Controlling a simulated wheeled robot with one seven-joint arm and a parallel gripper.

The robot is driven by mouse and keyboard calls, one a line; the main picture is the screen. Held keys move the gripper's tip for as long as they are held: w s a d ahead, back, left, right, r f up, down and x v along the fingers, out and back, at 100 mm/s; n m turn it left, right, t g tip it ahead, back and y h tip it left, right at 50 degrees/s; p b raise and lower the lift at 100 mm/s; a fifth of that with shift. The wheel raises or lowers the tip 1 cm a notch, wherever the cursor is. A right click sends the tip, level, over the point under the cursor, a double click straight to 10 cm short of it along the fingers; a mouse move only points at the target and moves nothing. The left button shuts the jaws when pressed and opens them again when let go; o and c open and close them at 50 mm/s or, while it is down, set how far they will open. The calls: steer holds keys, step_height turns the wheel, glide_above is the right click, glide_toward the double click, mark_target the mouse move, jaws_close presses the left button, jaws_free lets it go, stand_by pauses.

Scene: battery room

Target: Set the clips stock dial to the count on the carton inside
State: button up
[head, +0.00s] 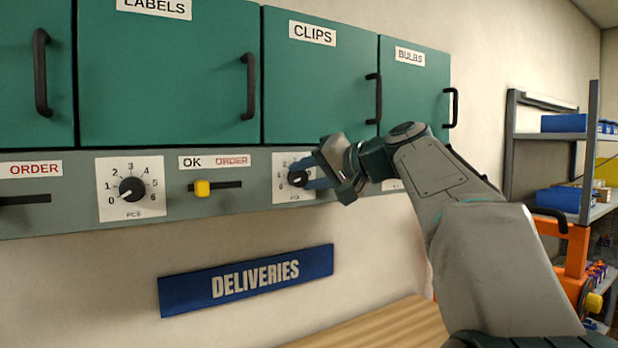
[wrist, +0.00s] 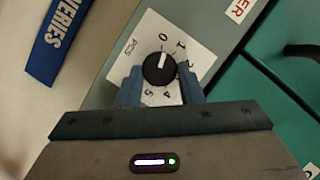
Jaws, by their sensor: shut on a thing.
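The clips stock dial (head: 297,180) is a black knob on a white plate below the green CLIPS door (head: 318,95). My gripper (head: 305,176) is shut on this knob, with a blue finger on either side. In the wrist view the dial (wrist: 159,69) sits between the fingertips of my gripper (wrist: 160,86), and its white pointer points at about 0. Some of its numbers are partly covered by the fingers. The CLIPS door is shut, so the inside and any carton are hidden.
The LABELS dial (head: 132,189) points at 0, and a yellow slider (head: 202,188) sits at OK. The BULBS door (head: 413,85) is shut. A blue DELIVERIES sign (head: 246,281) hangs below, above a wooden surface (head: 385,325). Shelves (head: 545,136) with blue bins stand at right.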

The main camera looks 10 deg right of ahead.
steer(key=m, duration=0.1)
steer(key=m+y+b, duration=0.1)
steer(key=m, duration=0.1)
steer(key=shift+d+f+t, duration=0.15)
steer(key=shift+f+t, duration=0.15)
steer(key=shift+f, duration=0.05)
steer(key=m+y+b, duration=0.1)
steer(key=m, duration=0.2)
steer(key=shift+f+t+b, duration=0.2)
steer(key=shift+t+b, duration=0.2)
steer(key=m+t+b, duration=0.1)
steer(key=m, duration=0.2)
steer(key=m+t+y+b, duration=0.1)
steer(key=m, duration=0.2)
steer(key=shift+f+b, duration=0.2)
steer(key=shift+b, duration=0.1)
steer(key=o, duration=1)
steer(key=shift+c, duration=0.2)
steer(key=b+v, duration=0.2)
steer(key=v, duration=1.1)
steer(key=shift+s+d+f, duration=0.25)
steer(key=shift+f, duration=0.05)
